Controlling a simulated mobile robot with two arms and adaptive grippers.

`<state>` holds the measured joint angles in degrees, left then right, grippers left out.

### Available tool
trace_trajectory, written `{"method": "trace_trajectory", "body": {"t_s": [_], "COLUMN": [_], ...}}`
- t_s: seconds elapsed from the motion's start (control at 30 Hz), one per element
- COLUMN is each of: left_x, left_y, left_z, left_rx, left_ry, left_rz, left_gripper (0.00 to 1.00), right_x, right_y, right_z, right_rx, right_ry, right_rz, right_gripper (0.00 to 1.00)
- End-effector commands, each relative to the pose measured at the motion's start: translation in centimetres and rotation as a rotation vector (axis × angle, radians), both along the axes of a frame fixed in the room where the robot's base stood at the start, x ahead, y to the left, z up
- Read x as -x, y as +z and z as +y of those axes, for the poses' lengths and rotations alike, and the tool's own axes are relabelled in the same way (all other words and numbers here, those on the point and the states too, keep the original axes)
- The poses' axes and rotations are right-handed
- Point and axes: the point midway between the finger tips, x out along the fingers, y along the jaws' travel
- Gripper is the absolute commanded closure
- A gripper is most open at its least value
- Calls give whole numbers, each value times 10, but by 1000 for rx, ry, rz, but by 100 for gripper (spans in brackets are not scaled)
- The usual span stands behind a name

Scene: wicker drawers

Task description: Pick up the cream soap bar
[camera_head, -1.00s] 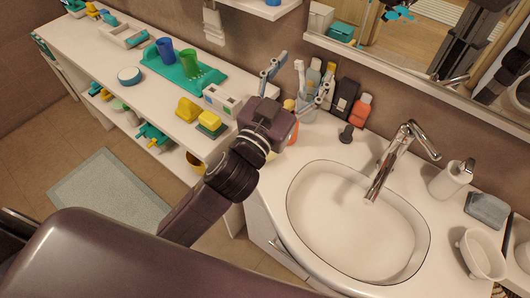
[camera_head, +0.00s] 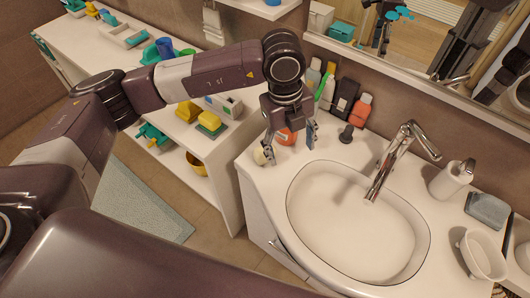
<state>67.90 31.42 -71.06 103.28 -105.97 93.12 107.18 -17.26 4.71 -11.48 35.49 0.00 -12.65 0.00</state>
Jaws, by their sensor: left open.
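My left gripper (camera_head: 290,150) hangs open, fingers pointing down, over the counter to the left of the sink. A small cream piece (camera_head: 260,156), probably the cream soap bar, sits at the counter's left edge right beside the left finger; the finger partly covers it. I cannot tell whether they touch. An orange item (camera_head: 285,136) shows behind and between the fingers. My right gripper is not in view.
The white basin (camera_head: 350,215) with its chrome faucet (camera_head: 396,160) lies right of the gripper. Bottles, including a red one (camera_head: 361,110), and a dark stopper-like item (camera_head: 346,133) stand behind. Yellow blocks (camera_head: 209,119) sit on the left shelf.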

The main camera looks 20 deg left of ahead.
Motion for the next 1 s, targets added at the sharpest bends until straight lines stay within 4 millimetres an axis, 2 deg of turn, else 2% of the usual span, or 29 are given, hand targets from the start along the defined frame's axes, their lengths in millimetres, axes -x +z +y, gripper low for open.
{"method": "trace_trajectory", "body": {"t_s": [0.03,0.1,0.23,0.47,0.73,0.83,1.0], "left_x": [-12,-21,-28,-29,-26,-28,-29], "left_y": [5,10,14,-7,-40,-54,-63], "left_z": [24,47,67,73,72,73,74], "left_rx": [-82,-159,-224,-234,-234,-232,-231], "left_ry": [49,100,147,153,150,151,149], "left_rz": [-25,-44,-61,-61,-58,-61,-62], "left_gripper": [35,35,35,35,35,35,35], "right_x": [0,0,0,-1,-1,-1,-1], "right_y": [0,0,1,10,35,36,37], "right_z": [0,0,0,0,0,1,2], "right_rx": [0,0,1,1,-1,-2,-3], "right_ry": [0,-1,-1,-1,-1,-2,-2], "right_rz": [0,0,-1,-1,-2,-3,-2], "right_gripper": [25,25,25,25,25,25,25]}}
